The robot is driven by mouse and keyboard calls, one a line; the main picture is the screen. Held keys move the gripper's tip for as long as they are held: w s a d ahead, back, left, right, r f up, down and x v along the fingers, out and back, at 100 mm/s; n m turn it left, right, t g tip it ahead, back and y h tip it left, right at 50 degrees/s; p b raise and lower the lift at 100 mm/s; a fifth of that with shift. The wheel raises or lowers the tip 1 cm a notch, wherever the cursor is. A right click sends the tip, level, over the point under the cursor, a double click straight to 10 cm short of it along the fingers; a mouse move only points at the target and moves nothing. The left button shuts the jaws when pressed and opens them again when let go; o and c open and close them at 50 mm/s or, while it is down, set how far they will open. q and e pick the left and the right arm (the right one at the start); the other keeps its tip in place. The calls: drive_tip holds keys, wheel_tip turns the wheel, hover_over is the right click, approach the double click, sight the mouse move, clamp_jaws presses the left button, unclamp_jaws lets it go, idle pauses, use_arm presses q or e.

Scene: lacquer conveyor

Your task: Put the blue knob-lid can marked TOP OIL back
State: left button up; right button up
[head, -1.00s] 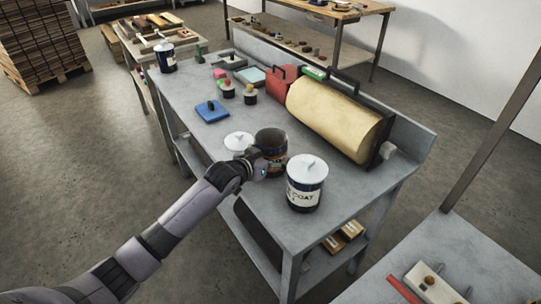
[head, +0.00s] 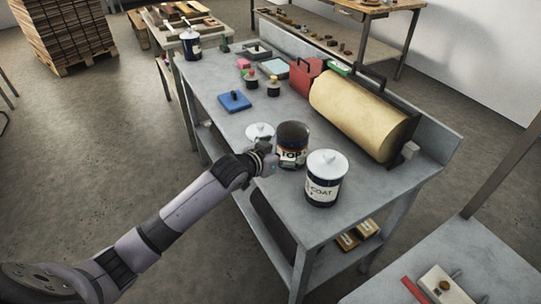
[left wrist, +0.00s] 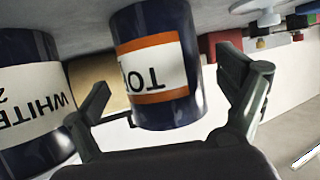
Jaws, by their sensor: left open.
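The dark blue can marked TOP (head: 292,153) stands upright on the grey bench, with orange bands on its white label. Its top looks dark and uncovered. In the left wrist view the same can (left wrist: 155,65) appears upside down, between the spread fingers. My left gripper (head: 272,160) is open at the can's near left side; I cannot tell whether a finger touches it. The fingers also show in the left wrist view (left wrist: 170,95). A white knob lid (head: 260,131) lies on the bench just left of the can, partly hidden by my gripper. My right gripper is not in view.
A large yellowish roller (head: 358,113) lies behind. A blue square block (head: 234,101) sits further left. Another lidded can (head: 192,46) stands at the far left. Bench space (head: 215,70) is clear toward the left.

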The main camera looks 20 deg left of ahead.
use_arm(q)
drive_tip(key=v, duration=0.7)
drive_tip(key=shift+s, duration=0.35)
drive_tip(key=shift+a+r, duration=0.15)
